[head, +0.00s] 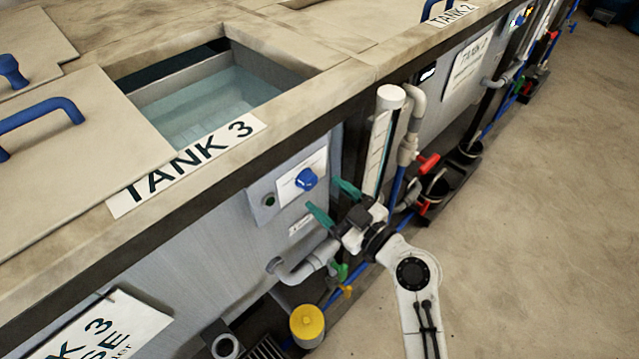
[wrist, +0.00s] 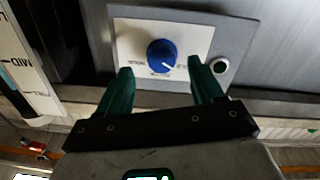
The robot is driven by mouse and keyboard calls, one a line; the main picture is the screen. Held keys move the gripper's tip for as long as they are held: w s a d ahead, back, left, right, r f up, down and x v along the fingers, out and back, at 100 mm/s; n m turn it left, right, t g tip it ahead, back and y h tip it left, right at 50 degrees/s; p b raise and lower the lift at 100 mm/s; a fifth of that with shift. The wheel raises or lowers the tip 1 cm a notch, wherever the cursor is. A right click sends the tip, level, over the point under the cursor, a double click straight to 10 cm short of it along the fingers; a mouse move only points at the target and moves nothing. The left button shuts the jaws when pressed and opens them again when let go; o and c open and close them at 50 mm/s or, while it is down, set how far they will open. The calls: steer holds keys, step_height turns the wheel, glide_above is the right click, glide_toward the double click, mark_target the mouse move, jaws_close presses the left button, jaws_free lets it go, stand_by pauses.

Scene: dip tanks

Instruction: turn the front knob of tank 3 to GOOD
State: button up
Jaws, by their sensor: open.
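The blue front knob (head: 307,179) of tank 3 sits on a white label plate on a grey panel (head: 262,187), below the TANK 3 sign (head: 186,165). In the wrist view the knob (wrist: 161,55) shows a white pointer line aimed to the lower right. The small label words around it are too blurred to read. My gripper (head: 333,202) is open, with its green fingers spread in front of the panel. In the wrist view its fingertips (wrist: 160,66) lie either side of the knob, a little below it in the picture. Nothing is between them, and I see no contact with the knob.
A dark round button (head: 269,200) sits beside the knob. A white vertical gauge tube (head: 383,140) and pipes with a red valve handle (head: 428,163) stand right of the panel. A yellow-capped container (head: 307,322) is below. Open floor (head: 540,220) lies to the right.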

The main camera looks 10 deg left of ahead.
mark_target(312, 185)
steer(key=shift+x, duration=1.85)
steer(key=shift+c, duration=0.3)
steer(key=c, duration=1)
